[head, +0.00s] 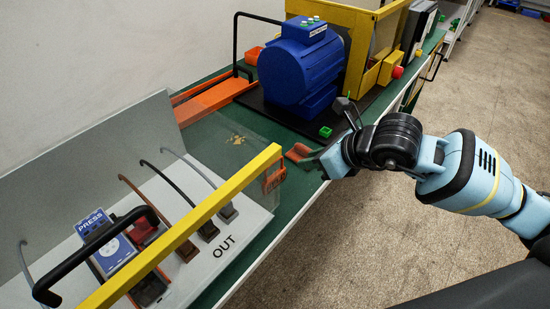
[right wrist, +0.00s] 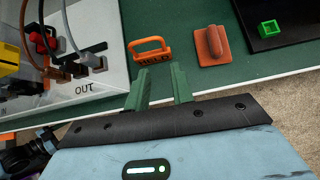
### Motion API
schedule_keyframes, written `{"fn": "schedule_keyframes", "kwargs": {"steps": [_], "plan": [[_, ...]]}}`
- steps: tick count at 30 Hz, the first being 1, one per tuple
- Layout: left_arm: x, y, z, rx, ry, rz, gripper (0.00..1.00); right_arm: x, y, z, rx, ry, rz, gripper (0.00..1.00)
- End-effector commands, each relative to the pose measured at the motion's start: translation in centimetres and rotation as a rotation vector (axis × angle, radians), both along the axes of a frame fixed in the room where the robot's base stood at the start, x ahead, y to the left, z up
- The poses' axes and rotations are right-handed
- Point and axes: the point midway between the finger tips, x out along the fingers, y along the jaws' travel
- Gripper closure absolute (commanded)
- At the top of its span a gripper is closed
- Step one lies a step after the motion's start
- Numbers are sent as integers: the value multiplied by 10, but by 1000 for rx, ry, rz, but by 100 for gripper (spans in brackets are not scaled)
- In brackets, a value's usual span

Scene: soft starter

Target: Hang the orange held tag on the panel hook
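The orange tag (right wrist: 152,56), lettered HELD, has a loop handle and is on the green bench beside the grey panel. In the head view the tag (head: 274,181) shows near the far end of the yellow bar, partly behind clear material. My right gripper (right wrist: 160,72) is open and empty, its two green fingers apart, with the tag just beyond the left finger's tip. In the head view the right gripper (head: 335,135) is above the bench's front edge, right of the tag. I cannot make out the panel hook. My left gripper is not in view.
An orange-red block with a raised grip (right wrist: 210,46) lies right of the tag. A green square piece (right wrist: 270,28) sits on a black plate. The yellow bar (head: 190,222) crosses above the grey panel (head: 235,240). A blue motor (head: 300,75) stands behind.

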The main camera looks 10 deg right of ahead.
Motion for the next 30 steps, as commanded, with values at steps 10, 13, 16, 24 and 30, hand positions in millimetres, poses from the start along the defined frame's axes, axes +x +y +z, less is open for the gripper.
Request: {"fn": "schedule_keyframes", "kwargs": {"steps": [10,13,16,24,30], "plan": [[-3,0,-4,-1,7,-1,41,6,-2,-3,-21,-11,-9,76],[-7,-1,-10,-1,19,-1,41,11,2,-11,-19,-9,-9,76],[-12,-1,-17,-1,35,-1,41,18,7,-20,-18,-8,-8,76],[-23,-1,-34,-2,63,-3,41,39,22,-44,-18,-8,-8,76],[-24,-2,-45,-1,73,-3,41,52,32,-59,-17,-7,-8,76]]}}
